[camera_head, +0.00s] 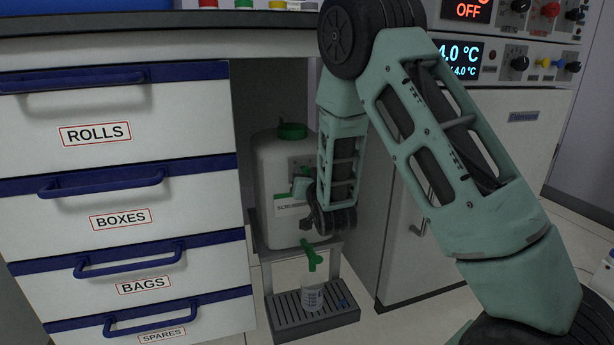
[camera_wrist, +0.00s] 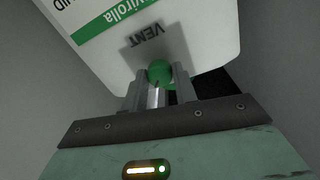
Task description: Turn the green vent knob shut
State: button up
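The green vent knob (camera_wrist: 159,72) sits on the white jug (camera_wrist: 205,28) below the printed word VENT, which appears upside down in the wrist view. My gripper (camera_wrist: 160,80) has one finger on each side of the knob, closed to about its width, with no clear gap. In the head view the jug (camera_head: 270,190) stands in the bay under the counter, and my gripper (camera_head: 302,188) is at its right front side.
The jug rests on a grey stand (camera_head: 262,256). A green tap (camera_head: 312,256) hangs over a small clear cup (camera_head: 313,296) on a drip tray (camera_head: 285,318). Labelled drawers (camera_head: 120,215) close off the left, and a white cabinet (camera_head: 425,240) flanks the bay on the right.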

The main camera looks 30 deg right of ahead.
jog(key=shift+c, duration=0.9)
jog(key=shift+n, duration=0.3)
jog(key=shift+f+n+t+y+p, duration=0.1)
jog(key=shift+n+t+y+p, duration=0.25)
jog(key=shift+n+p, duration=6.6)
jog(key=n+b, duration=0.3)
jog(key=n, duration=0.1)
jog(key=shift+b, duration=0.35)
jog(key=o, duration=1)
